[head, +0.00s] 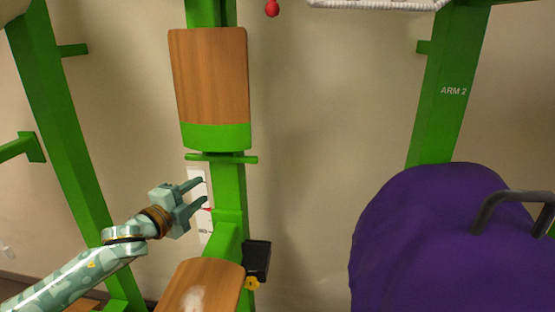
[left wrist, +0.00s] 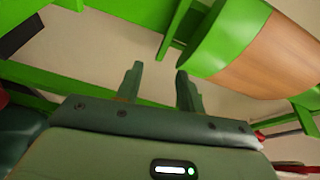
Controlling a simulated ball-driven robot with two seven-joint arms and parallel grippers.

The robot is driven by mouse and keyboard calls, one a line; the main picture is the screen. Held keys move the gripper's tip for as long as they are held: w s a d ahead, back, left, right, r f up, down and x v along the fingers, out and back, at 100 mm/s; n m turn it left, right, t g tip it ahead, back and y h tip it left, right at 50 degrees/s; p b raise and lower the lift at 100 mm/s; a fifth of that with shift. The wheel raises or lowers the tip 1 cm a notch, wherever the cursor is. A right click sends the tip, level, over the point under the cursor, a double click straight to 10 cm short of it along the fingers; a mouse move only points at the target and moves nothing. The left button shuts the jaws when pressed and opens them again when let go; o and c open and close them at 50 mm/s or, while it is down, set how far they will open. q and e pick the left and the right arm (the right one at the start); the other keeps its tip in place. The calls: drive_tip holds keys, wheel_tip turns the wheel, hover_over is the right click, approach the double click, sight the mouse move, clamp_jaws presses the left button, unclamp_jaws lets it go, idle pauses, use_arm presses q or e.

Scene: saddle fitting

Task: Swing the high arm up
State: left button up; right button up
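An upper arm with a wooden face (head: 210,75) and a green lower end hangs on the green post at the centre of the head view. A thin green crossbar (head: 222,159) lies just below it. In the left wrist view the wooden piece (left wrist: 272,45) and its green end are at the upper right, near one fingertip. My left gripper (head: 204,190) is below the crossbar, in front of or beside the post. Its fingers (left wrist: 159,70) are apart with nothing between them. Whether a finger touches the green parts I cannot tell. My right gripper is not in view.
A lower wooden-topped arm (head: 203,284) juts out below, with a black box (head: 257,261) beside it. A purple-covered bulk with a dark handle (head: 425,245) fills the lower right. A green post marked ARM 2 (head: 440,110) stands behind it. Bare wall shows between the posts.

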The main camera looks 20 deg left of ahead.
use_arm(q)
drive_tip(key=d+r+m+h, duration=0.1)
drive_tip(key=d+r+m, duration=0.1)
drive_tip(key=d, duration=0.1)
drive_tip(key=b, duration=0.1)
approach(247, 161)
drive_tip(key=w, duration=0.5)
drive_tip(key=w+d, duration=0.1)
drive_tip(key=w, duration=0.2)
drive_tip(key=shift+w+d+f, duration=0.1)
drive_tip(key=shift+w+d, duration=0.05)
drive_tip(key=shift+w, duration=0.2)
drive_tip(key=shift+s, duration=0.1)
clamp_jaws()
